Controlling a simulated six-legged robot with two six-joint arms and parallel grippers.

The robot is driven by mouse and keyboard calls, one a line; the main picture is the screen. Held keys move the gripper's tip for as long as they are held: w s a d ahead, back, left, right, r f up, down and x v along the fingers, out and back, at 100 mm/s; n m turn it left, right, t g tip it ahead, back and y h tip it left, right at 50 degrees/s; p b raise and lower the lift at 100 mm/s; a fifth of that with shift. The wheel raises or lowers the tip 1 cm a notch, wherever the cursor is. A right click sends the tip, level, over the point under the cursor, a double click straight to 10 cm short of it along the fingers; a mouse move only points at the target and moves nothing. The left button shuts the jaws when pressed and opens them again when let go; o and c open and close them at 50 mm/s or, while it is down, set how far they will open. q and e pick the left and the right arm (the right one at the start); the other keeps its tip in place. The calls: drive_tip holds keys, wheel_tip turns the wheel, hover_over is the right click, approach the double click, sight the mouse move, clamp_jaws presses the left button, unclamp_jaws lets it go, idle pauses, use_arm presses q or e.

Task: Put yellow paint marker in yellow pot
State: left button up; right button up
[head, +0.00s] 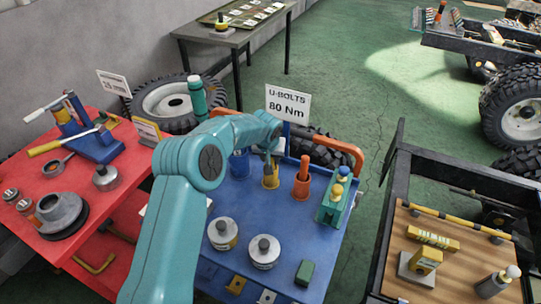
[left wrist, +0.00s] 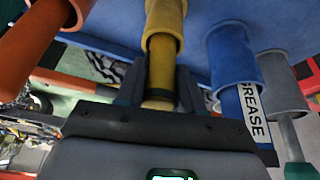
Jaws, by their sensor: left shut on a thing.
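My left gripper (head: 268,155) is over the yellow pot (head: 271,183) on the blue tabletop. In the left wrist view the gripper (left wrist: 158,76) is shut on the yellow paint marker (left wrist: 163,64), with a dark finger on each side. The marker's far end is inside the mouth of the yellow pot (left wrist: 165,16), and its near part sticks out between the fingers. How deep it reaches is hidden. In the head view the gripper and arm hide most of the marker. My right gripper is not in view.
An orange pot (head: 302,186) with an orange marker stands right of the yellow pot, a blue pot (head: 239,163) left. Two tins (head: 222,233) stand in front. The sign (head: 287,104) rises behind.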

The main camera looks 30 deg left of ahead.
use_arm(q)
drive_tip(key=shift+r, duration=0.1)
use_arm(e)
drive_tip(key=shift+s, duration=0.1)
use_arm(q)
drive_tip(key=shift+w+f, duration=0.1)
drive_tip(key=shift+f, duration=0.15)
drive_tip(key=o, duration=1)
drive_tip(key=shift+o, duration=0.2)
drive_tip(key=shift+r, duration=0.35)
drive_tip(key=b+v, duration=0.2)
drive_tip(key=v, duration=0.9)
drive_tip(key=shift+r, duration=0.3)
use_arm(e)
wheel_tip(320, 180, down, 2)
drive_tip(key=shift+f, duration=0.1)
